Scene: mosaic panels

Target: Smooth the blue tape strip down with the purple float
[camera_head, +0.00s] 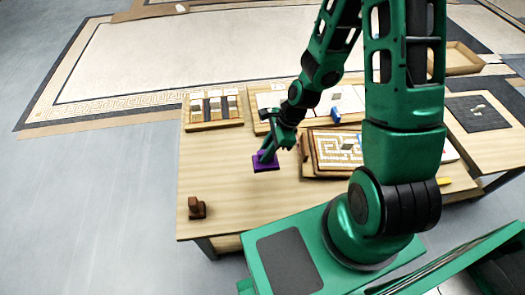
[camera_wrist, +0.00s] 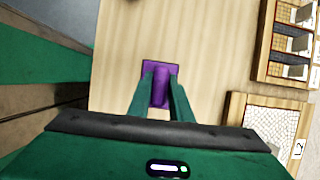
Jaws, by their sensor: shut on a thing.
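The purple float (camera_head: 265,163) is a flat plate with an upright handle. My gripper (camera_head: 269,154) is shut on it at the left-middle of the wooden table (camera_head: 235,188). In the wrist view the two green fingers close on the handle of the float (camera_wrist: 173,68), with my gripper (camera_wrist: 161,82) above bare wood. I cannot tell whether the plate touches the table. I cannot make out the blue tape strip for certain; a small blue object (camera_head: 335,115) shows near the panels, right of my arm. My arm hides part of that area.
A rack with dark-filled slots (camera_head: 213,122) stands at the back left. A patterned maze-like panel (camera_head: 335,150) lies right of the float. A brown wooden tool (camera_head: 196,208) stands at the front left. A dark mat (camera_head: 476,115) lies far right. The table's left-middle is clear.

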